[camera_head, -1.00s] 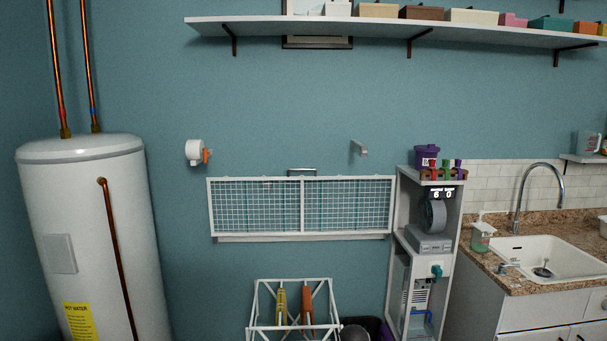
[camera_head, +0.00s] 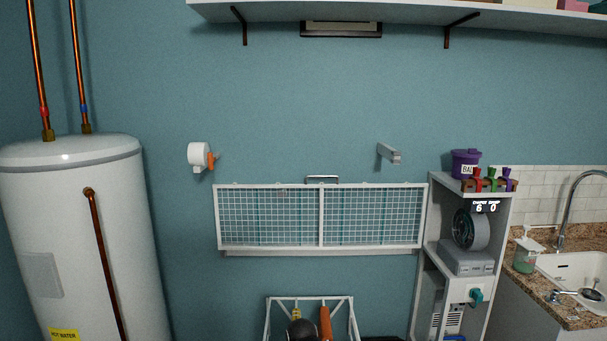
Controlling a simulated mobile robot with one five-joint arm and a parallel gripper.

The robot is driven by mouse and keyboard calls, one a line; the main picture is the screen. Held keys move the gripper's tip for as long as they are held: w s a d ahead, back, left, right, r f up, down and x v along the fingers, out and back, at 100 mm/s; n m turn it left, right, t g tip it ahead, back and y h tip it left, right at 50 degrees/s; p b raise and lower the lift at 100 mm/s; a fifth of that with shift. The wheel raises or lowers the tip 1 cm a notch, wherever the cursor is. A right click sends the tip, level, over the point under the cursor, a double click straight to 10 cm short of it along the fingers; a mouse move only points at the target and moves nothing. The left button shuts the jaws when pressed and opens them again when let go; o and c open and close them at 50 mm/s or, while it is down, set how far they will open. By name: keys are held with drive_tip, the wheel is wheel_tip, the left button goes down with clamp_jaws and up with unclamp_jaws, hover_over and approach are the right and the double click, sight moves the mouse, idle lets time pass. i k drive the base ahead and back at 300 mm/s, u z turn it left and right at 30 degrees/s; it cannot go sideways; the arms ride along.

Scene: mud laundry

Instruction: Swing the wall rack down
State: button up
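The wall rack (camera_head: 320,217) is a white-framed wire-mesh panel in two halves. It stands upright, close against the teal wall in the middle of the view. A small metal handle or catch (camera_head: 322,179) shows at the middle of its top edge. A pale rail (camera_head: 318,253) runs along beneath it. My gripper's fingers do not show. A dark rounded shape (camera_head: 300,329) at the bottom edge may be part of my arm, but I cannot tell.
A white water heater (camera_head: 80,230) stands left. A narrow shelf unit (camera_head: 428,262) stands close to the rack's right end, beside the sink counter. A white frame stand (camera_head: 268,318) is below the rack. A white holder (camera_head: 197,155) and a bracket (camera_head: 388,153) are on the wall above.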

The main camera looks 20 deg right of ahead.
sight(321, 186)
drive_tip(key=z, duration=0.1)
drive_tip(key=i, duration=1.05)
drive_tip(key=z, duration=0.4)
